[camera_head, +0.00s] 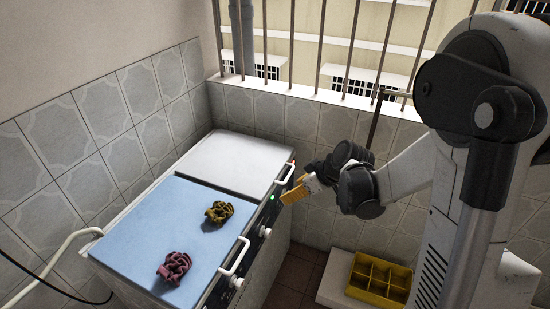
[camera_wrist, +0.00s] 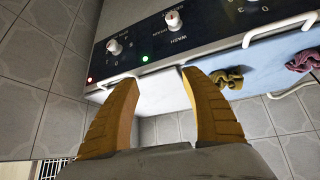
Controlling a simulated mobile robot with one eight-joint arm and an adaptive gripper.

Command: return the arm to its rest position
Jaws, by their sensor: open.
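My gripper (camera_head: 296,192) has yellow-orange fingers and is at the front edge of a twin-tub washing machine, near its control panel in the head view. In the wrist view my gripper (camera_wrist: 160,79) has its two fingers spread apart with nothing between them. The machine's control panel (camera_wrist: 205,35) with knobs and a green light lies just beyond the fingertips there. My arm is bent, reaching in from the right in the head view. I cannot tell whether the fingers touch the machine.
A blue lid (camera_head: 155,220) bears an olive cloth (camera_head: 219,213) and a maroon cloth (camera_head: 174,267). A white lid (camera_head: 238,160) beside it is bare. Handles (camera_head: 236,257) jut from the front. A yellow divided crate (camera_head: 378,280) stands low at right. Tiled walls and a barred window enclose the back.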

